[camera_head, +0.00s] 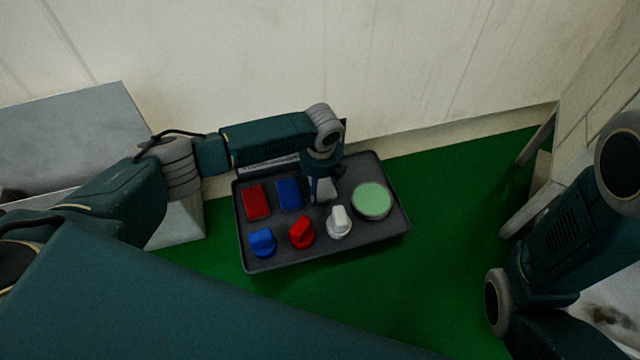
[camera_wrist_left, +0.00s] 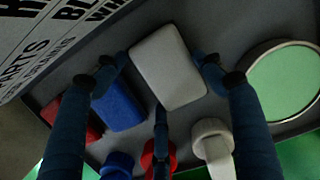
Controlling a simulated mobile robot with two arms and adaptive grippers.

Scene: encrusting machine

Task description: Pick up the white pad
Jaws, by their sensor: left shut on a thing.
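The white pad (camera_wrist_left: 167,66) is a light rounded rectangle in the left wrist view, with the fingers of my left gripper (camera_wrist_left: 162,80) around it, one on each side and one at its lower edge. In the head view, my left gripper (camera_head: 321,180) points down over the back row of the dark tray (camera_head: 325,256) and partly hides the white pad (camera_head: 324,194). It is shut on the pad. Whether the pad is clear of the tray floor cannot be told. My right gripper is not in view.
Left of the pad lie a blue pad (camera_head: 289,194) and a red pad (camera_head: 256,202). A green disc (camera_head: 371,201) is at right. Blue (camera_head: 262,243), red (camera_head: 301,233) and white (camera_head: 339,222) knob-shaped pieces stand in front. A pale wall (camera_head: 380,60) rises behind.

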